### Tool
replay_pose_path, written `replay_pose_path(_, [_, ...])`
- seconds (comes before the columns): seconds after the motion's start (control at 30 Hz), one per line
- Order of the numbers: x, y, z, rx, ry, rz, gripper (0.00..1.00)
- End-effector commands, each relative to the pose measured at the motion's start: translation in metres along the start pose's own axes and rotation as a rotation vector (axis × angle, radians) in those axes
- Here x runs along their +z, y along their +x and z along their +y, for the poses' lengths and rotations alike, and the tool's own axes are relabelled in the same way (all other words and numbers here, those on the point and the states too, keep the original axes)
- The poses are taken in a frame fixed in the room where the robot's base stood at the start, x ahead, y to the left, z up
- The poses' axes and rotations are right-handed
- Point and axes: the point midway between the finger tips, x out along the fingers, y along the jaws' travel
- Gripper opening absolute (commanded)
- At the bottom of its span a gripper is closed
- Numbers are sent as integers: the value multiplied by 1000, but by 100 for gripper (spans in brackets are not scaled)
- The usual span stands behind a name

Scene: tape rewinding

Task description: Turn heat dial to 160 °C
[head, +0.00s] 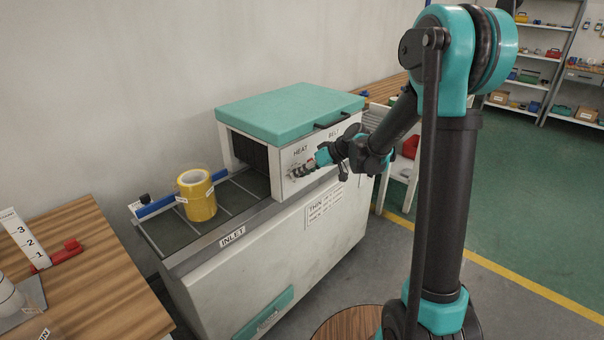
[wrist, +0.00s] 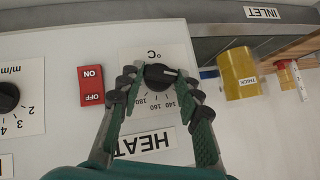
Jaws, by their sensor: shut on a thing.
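The heat dial (wrist: 158,76) is a round black knob on a white °C scale, seen upside down in the wrist view. Its white pointer mark aims to the right in that view, away from the printed 160 below the knob; 140 and 180 also show. My gripper (wrist: 160,78) is shut on the dial, with one finger on each side of it. In the head view, my gripper (head: 306,168) reaches the front panel below the HEAT label and covers the dial there. The HEAT label (wrist: 147,142) lies between the fingers in the wrist view.
A red ON/OFF switch (wrist: 92,86) and a second black dial (wrist: 8,97) marked m/min sit beside the heat dial. The teal-topped machine (head: 290,108) has an inlet belt with a yellow tape roll (head: 197,196) on it. A wooden table (head: 95,285) stands at left.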

Motion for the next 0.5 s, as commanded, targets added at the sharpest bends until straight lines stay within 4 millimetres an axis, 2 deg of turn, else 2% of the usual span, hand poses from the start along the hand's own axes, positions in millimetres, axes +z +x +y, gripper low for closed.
replay_pose_path(0.5, [1,1,10,-300,301,2,5])
